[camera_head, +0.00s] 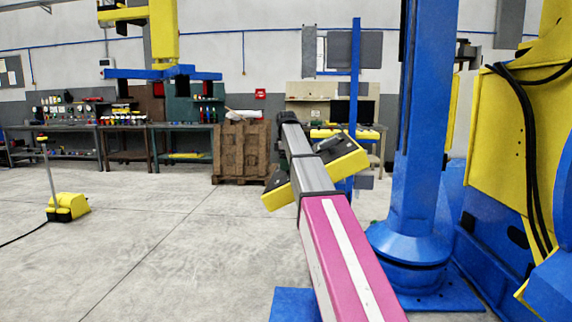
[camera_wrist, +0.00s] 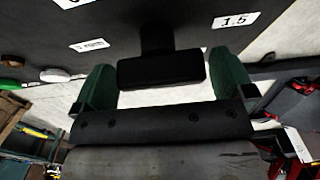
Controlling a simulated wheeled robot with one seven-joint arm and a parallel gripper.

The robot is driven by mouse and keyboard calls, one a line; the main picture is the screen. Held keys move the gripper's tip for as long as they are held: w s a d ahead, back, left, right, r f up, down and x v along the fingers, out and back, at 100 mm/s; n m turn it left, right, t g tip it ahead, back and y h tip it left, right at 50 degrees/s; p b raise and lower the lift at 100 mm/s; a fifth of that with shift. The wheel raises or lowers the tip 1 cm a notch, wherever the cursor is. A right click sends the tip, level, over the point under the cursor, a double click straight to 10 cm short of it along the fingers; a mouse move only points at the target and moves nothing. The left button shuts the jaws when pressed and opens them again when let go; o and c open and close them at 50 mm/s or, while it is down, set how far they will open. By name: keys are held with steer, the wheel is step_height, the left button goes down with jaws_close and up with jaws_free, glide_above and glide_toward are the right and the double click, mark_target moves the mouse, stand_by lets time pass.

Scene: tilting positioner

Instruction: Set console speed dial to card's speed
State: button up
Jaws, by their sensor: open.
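In the wrist view, a black dial knob with a wide bar-shaped grip (camera_wrist: 162,70) stands out from a dark console panel (camera_wrist: 190,12). My gripper (camera_wrist: 163,64) is open, with one green finger on each side of the knob's bar. Gaps show between the bar and both fingers, and I cannot tell how deep the fingers reach. A white label reading 1.5 (camera_wrist: 236,20) is at the upper right of the knob. Another white label (camera_wrist: 89,45), seemingly in rpm, is at the upper left. A third label is cut off at the top. I cannot make out the speed card.
Green (camera_wrist: 11,60) and pale buttons line the panel's left edge. In the head view, a blue column (camera_head: 418,130) and yellow machine (camera_head: 515,150) stand at right. A yellow pedal unit (camera_head: 67,206) is on the floor at left. Open floor lies between; workbenches line the back.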

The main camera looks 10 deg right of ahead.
steer(key=c, duration=0.7)
steer(key=shift+c, duration=0.2)
